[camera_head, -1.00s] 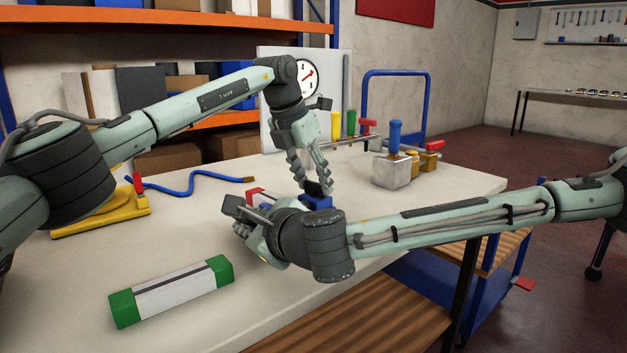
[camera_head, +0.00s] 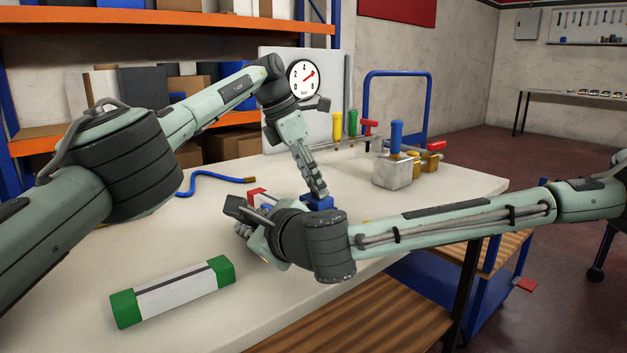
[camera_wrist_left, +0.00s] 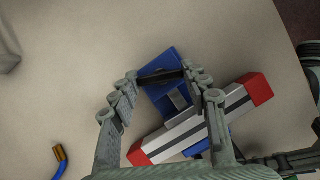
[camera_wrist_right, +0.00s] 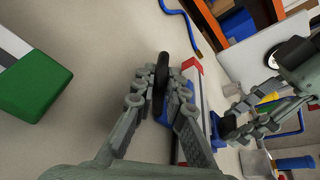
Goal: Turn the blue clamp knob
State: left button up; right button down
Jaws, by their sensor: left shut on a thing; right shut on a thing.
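The blue clamp (camera_wrist_left: 158,57) lies on the table around a white bar (camera_wrist_left: 187,131) with red ends. My left gripper (camera_wrist_left: 161,77) points down at one end of the clamp, with its fingertips shut on a dark crosspiece there. In the head view my left gripper (camera_head: 321,192) meets the blue block (camera_head: 317,203). My right gripper (camera_wrist_right: 160,83) comes in low from the other side, its fingers shut on a black rounded knob (camera_wrist_right: 161,68). Blue clamp parts (camera_wrist_right: 187,96) show behind its fingers. In the head view my right wrist hides most of the clamp and the bar.
A green-ended white bar (camera_head: 172,292) lies at the front left. A grey block (camera_head: 391,172) with a blue handle and yellow pieces stands at the back right. A blue hose (camera_head: 208,178) and a dial gauge (camera_head: 303,80) are behind. The front middle of the table is bare.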

dwell(0.3)
pick_arm(q)
jog(key=o, duration=1.2)
jog(key=shift+c, duration=0.2)
jog(key=v, duration=0.3)
jog(key=shift+r, duration=0.15)
jog(key=shift+s+a, duration=0.2)
jog(key=shift+a, duration=0.85)
jog(key=s+a, duration=0.1)
jog(key=a, duration=0.2)
jog(key=s+a, duration=0.1)
jog(key=a, duration=0.5)
jog(key=shift+s+a, duration=0.2)
jog(key=shift+s, duration=0.2)
